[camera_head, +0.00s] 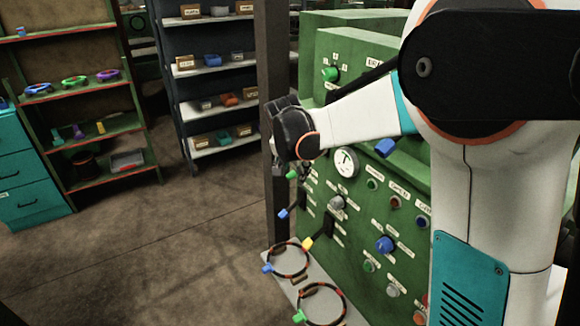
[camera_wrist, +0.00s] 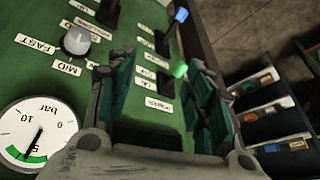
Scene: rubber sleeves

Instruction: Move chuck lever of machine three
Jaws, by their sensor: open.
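The green machine panel (camera_head: 350,200) carries several levers with coloured knobs; the labels beside them are too small to read. A green lever knob (camera_head: 291,174) shows just below my gripper (camera_head: 292,140). In the wrist view the green knob (camera_wrist: 179,70) appears between the open fingertips of my gripper (camera_wrist: 162,68), nearer the right finger; I cannot tell whether either finger touches it. A blue lever knob (camera_head: 283,213) is lower, and it also shows in the wrist view (camera_wrist: 181,14). A yellow lever knob (camera_head: 307,243) is lower still. I cannot tell which lever is the chuck lever.
A pressure gauge (camera_head: 346,162) and a grey knob (camera_head: 337,202) are on the panel close to my gripper. Ring-shaped sleeves (camera_head: 290,260) lie on a light ledge (camera_head: 277,254) below. A dark post (camera_head: 277,100) stands beside the machine. Shelves (camera_head: 210,70) stand behind open floor.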

